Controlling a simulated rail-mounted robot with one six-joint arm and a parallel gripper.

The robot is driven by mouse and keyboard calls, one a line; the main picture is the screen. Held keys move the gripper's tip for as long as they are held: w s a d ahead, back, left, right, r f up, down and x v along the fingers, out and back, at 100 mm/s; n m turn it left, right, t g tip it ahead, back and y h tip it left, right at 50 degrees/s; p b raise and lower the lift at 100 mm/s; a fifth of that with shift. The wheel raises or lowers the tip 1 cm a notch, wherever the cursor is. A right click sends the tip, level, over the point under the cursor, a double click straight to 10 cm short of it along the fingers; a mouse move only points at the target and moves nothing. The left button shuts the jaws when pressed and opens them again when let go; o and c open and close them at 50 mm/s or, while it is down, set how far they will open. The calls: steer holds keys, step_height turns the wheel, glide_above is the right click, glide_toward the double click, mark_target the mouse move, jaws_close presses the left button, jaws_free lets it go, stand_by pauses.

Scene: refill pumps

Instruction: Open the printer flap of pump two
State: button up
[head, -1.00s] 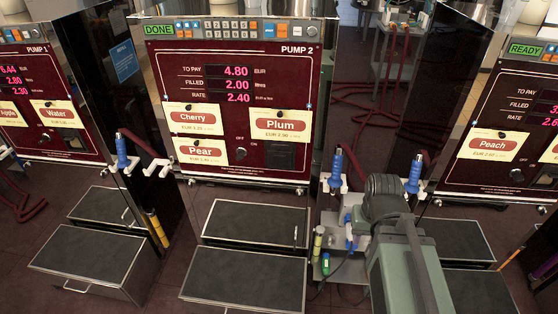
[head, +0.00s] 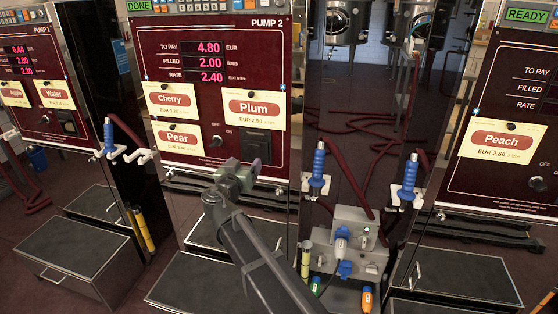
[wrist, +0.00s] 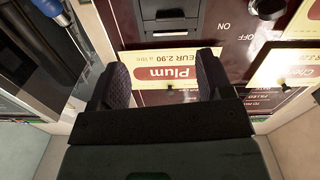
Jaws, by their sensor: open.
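Pump two (head: 218,110) has a dark red front with a green DONE display. Its printer flap (head: 257,144) is a dark rectangular panel below the Plum card and looks closed. My gripper (head: 243,170) is in front of the pump's lower face, just below and left of the flap. In the wrist view, which is upside down, my gripper (wrist: 160,72) is open and empty. The yellow Plum card (wrist: 172,70) shows between and beyond its fingers. The flap (wrist: 170,22) is at the top edge, partly cut off, apart from the fingers.
An OFF/ON knob (head: 215,141) is left of the flap. Blue nozzles hang at the sides, one right of pump two (head: 318,165). A grey box (head: 352,240) stands at lower right. Dark steps (head: 185,292) are below the pump.

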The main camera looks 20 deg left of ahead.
mark_target(253, 146)
steer(key=shift+m+y, duration=0.4)
steer(key=shift+m, duration=0.1)
steer(key=w, duration=0.3)
steer(key=w+a, duration=0.1)
steer(key=w, duration=0.6)
steer(key=shift+w+a, duration=0.15)
steer(key=shift+w, duration=0.15)
